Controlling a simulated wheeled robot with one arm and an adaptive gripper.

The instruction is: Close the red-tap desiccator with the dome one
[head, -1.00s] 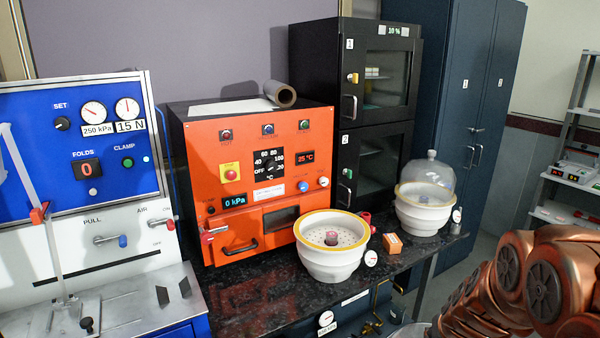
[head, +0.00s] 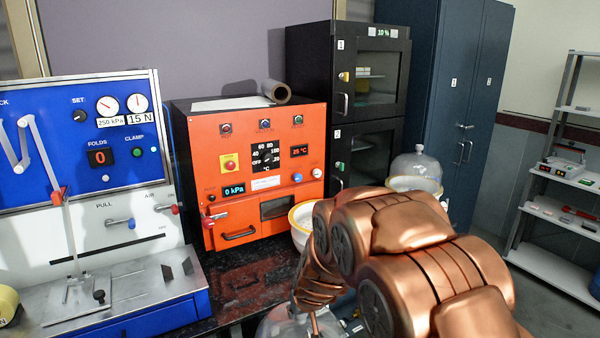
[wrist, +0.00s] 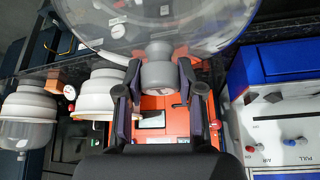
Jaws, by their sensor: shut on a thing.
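My gripper (wrist: 157,92) is shut on the grey knob of a clear dome lid (wrist: 207,32), seen close up in the wrist view. In the head view part of a clear dome (head: 277,327) shows at the bottom edge; my arm hides the fingers. An open white desiccator bowl (head: 299,238) with a yellow rim stands on the dark bench, mostly behind my arm; it also shows in the wrist view (wrist: 103,95), apart from the held dome.
An orange oven (head: 260,165) stands behind the bowl, with black cabinets (head: 369,75) to its right. A blue press (head: 110,150) is at the left. A small orange box (wrist: 55,84) lies between the desiccators in the wrist view.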

